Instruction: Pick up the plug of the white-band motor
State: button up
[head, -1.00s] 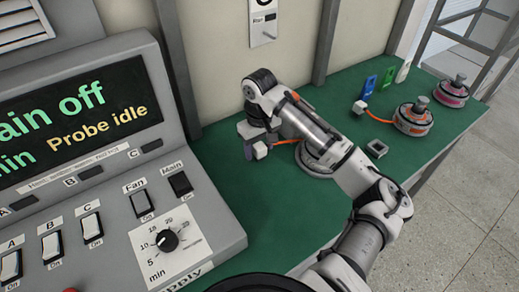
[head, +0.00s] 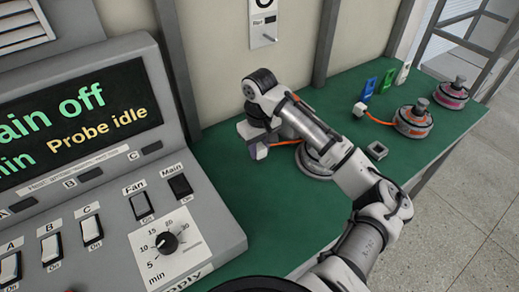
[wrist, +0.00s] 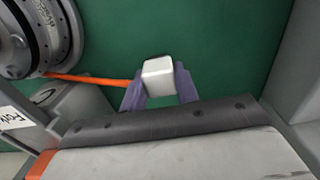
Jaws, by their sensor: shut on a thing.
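The white plug (wrist: 158,78) sits between the two purple fingertips of my gripper (wrist: 160,90) in the wrist view, and the gripper is shut on it. An orange cable (wrist: 88,79) runs from the plug to a round grey motor (wrist: 42,35) at the upper left of that view. In the head view my gripper (head: 256,146) is low over the green bench with the plug (head: 261,151) at its tips. The motor (head: 312,168) there is partly hidden behind my arm, and I cannot see its band colour clearly.
A motor with an orange band (head: 413,122), its own white plug (head: 359,108) and a pink-banded motor (head: 451,94) stand farther right. Blue, green and white tags (head: 386,80) stand at the back. A small grey square socket (head: 377,150) lies mid-bench. The control console (head: 150,215) fills the left.

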aim_at(259, 146)
notch_tip(259, 146, up, 19)
jog(key=shift+d+r+b, duration=0.15)
jog(key=shift+r+b, duration=0.05)
jog(key=shift+b, duration=0.25)
